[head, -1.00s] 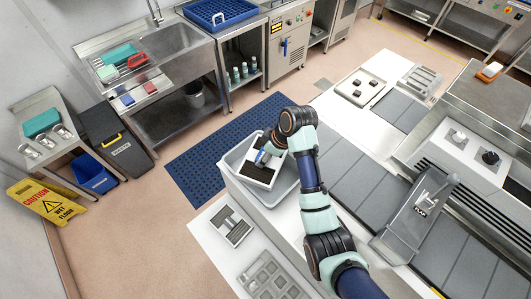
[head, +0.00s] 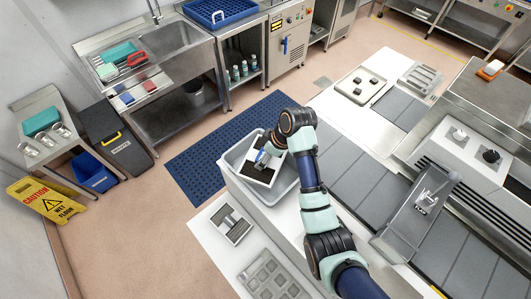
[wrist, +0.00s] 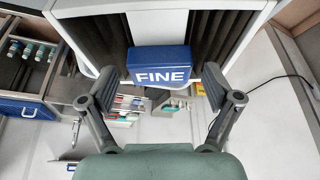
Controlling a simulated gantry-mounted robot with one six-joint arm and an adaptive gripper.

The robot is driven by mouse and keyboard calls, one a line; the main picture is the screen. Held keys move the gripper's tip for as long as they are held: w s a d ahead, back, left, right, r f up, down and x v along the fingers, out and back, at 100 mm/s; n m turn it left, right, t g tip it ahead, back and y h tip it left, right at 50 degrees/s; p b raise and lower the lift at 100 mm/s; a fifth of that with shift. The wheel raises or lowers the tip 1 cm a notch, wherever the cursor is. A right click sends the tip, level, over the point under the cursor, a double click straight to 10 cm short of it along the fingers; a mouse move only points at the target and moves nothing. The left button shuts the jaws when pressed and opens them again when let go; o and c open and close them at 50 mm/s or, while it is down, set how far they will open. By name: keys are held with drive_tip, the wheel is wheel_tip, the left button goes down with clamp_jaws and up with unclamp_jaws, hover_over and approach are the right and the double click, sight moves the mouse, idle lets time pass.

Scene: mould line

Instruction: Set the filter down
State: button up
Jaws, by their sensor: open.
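The filter (head: 254,176) has a white frame, dark pleats and a blue handle. In the head view it sits tilted at the left part of a grey tub (head: 291,190); I cannot tell what it rests on. In the wrist view the filter's white frame (wrist: 216,5) and dark pleats fill the top, and its blue handle (wrist: 159,66) reads FINE. My gripper (wrist: 158,88) is open, one finger on each side of the handle, with a visible gap to both. In the head view my wrist hides part of the filter and the fingers are not clear.
A white panel with a slotted piece (head: 232,224) and a grey moulded tray (head: 272,274) lies in front of the tub. A blue floor mat (head: 205,150) is behind it. A grey conveyor (head: 352,170) runs to the right, with a metal FLOW stand (head: 412,222) over it.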

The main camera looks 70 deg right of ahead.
sight(273, 162)
drive_tip(key=p+v, duration=0.2)
drive_tip(key=v, duration=0.6)
drive_tip(key=shift+r, duration=0.4)
drive_tip(key=shift+w, duration=0.1)
